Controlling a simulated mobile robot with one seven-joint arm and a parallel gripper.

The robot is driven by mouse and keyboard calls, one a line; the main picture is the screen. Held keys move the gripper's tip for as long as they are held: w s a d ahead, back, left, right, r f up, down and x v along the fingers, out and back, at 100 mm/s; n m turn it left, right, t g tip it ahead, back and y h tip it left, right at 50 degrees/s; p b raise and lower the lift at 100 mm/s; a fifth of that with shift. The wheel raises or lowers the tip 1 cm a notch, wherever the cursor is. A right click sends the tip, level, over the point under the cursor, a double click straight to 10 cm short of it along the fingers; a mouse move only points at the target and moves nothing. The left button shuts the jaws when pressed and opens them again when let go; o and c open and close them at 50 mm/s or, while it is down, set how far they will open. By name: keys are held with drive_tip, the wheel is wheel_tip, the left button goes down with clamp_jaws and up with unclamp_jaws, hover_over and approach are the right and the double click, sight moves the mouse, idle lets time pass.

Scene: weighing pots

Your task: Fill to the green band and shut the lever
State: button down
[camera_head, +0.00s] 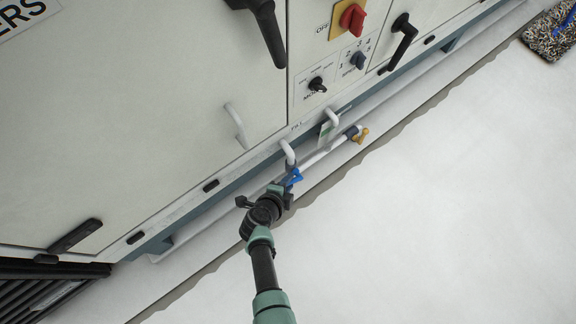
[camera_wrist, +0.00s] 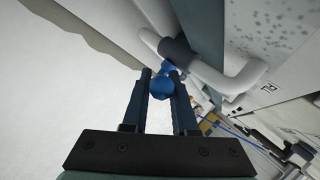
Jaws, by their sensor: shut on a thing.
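A blue lever (camera_head: 292,179) sits on a white pipe low along the front of the cabinet. In the wrist view the blue lever (camera_wrist: 162,86) is between my fingertips, below a dark collar on the white pipe (camera_wrist: 232,78). My gripper (camera_head: 286,186) is shut on it; its two dark fingers (camera_wrist: 161,92) press from either side. A small upright gauge with a green mark (camera_head: 325,131) stands beside a bent white pipe, up and right of the lever. Its level is too small to read. My fingers hide part of the lever.
A yellow-orange valve handle (camera_head: 361,135) is at the pipe's right end. The cabinet (camera_head: 150,110) carries black handles, a red switch (camera_head: 352,18) and knobs above the lever. A speckled mat (camera_head: 550,32) lies at the top right. The pale floor (camera_head: 450,220) at right is clear.

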drive_tip(key=c, duration=0.8)
unclamp_jaws()
drive_tip(key=shift+c, duration=0.2)
drive_tip(key=p+v, duration=0.9)
drive_tip(key=v, duration=0.4)
drive_tip(key=shift+s+f, duration=0.1)
